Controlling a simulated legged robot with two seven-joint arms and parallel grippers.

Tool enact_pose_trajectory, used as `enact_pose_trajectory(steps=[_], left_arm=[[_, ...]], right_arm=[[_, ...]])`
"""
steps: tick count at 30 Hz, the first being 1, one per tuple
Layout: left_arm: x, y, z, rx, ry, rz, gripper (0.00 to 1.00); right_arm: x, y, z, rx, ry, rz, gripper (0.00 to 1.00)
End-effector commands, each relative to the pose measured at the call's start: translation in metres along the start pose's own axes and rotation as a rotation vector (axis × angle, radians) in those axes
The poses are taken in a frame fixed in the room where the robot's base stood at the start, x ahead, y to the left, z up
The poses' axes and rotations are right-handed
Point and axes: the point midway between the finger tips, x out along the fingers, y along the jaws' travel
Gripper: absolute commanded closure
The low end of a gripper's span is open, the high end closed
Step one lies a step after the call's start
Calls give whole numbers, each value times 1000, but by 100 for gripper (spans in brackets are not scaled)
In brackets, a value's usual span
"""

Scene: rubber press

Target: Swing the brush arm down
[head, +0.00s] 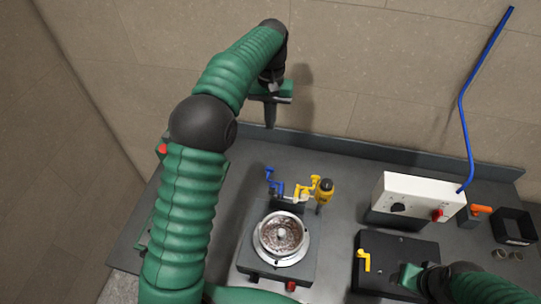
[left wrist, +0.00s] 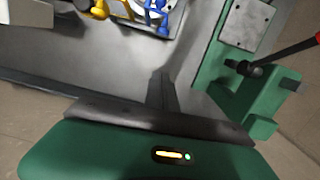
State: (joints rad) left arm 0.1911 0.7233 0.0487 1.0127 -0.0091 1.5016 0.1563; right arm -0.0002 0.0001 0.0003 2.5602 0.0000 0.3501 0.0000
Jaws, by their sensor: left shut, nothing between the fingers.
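A grey machine (head: 252,262) on the bench carries a round metal dish (head: 283,237) with brownish contents. Behind the dish stand a blue jointed arm (head: 272,180) and a yellow jointed arm (head: 302,190). The yellow one ends at a yellow, dark-topped cylinder (head: 324,191); I cannot tell which is the brush arm. Both colours show at the top edge of the left wrist view, the blue part (left wrist: 152,8) among them. My left gripper (head: 270,125) is shut and empty, pointing down behind and apart from these arms. My right gripper (head: 408,276) is over the black box, its fingers unclear.
A white control box (head: 420,197) with a blue cable stands right. A black box (head: 385,255) with a yellow handle is in front of it. A black bin (head: 514,226) is far right. A green press (left wrist: 245,60) with a red-handled lever shows in the left wrist view.

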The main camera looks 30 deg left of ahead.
Motion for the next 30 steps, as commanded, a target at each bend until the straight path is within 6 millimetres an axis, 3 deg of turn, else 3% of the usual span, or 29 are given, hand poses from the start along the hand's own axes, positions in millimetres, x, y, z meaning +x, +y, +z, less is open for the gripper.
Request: enact_pose_trajectory(steps=[5, 17, 24, 30], left_arm=[[17, 1, 1, 1, -5, -1, 100], [100, 0, 2, 1, -5, -1, 100], [105, 0, 35, 2, 0, 0, 100], [110, 0, 40, 1, 0, 0, 100]], right_arm=[[-4, 0, -1, 0, 0, 0, 49], [-31, 0, -7, 0, 0, 0, 49], [-47, 0, -11, 0, 0, 0, 49], [-47, 0, -11, 0, 0, 0, 49]])
